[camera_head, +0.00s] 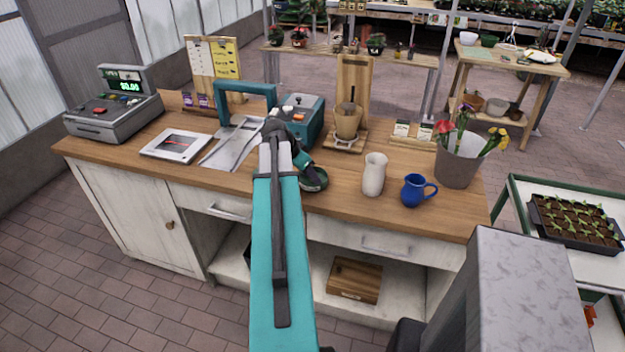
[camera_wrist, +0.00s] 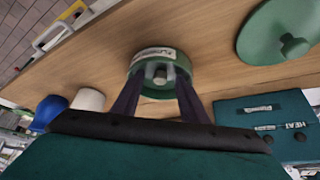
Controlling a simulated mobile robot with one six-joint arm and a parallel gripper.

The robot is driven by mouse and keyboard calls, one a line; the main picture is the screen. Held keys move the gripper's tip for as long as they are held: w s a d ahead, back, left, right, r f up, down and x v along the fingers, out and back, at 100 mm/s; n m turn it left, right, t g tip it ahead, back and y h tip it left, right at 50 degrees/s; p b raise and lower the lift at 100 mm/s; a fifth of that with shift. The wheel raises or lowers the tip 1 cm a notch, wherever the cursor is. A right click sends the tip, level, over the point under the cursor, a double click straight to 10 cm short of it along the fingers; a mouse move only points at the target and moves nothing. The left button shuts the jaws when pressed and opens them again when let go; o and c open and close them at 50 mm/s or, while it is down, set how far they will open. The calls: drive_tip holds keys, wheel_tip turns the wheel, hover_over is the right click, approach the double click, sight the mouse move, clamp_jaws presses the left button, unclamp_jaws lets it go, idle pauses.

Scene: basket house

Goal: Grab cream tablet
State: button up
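The cream tablet (camera_head: 180,146) lies flat on the wooden counter, left of centre in the head view. It has a pale frame and a grey screen with a reddish mark, and it is not in the wrist view. My gripper (camera_wrist: 160,82) is to the right of the tablet, low over the counter. In the wrist view its two dark fingers are spread apart, on either side of a round green item (camera_wrist: 160,55) with a pale label. Whether they touch it I cannot tell. In the head view my arm hides most of the fingertips.
A teal sealer (camera_head: 302,118) stands behind my gripper. A cash register (camera_head: 112,110) is left of the tablet. A white vase (camera_head: 374,175) and blue jug (camera_head: 414,190) stand right. A green knobbed disc (camera_wrist: 265,40) lies nearby.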

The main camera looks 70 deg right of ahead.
drive_tip(key=shift+c, duration=0.5)
clamp_jaws()
drive_tip(key=shift+r, duration=0.2)
drive_tip(key=shift+r+b, duration=0.8)
drive_tip(key=shift+r, duration=0.45)
drive_tip(key=shift+a+r, duration=0.1)
drive_tip(key=shift+r, duration=0.2)
drive_tip(key=s+a+r+b, duration=0.1)
drive_tip(key=s+a+b, duration=0.1)
drive_tip(key=a+b, duration=1.2)
drive_tip(key=shift+a+r+b, duration=0.2)
drive_tip(key=shift+a+b, duration=0.1)
drive_tip(key=shift+a, duration=0.5)
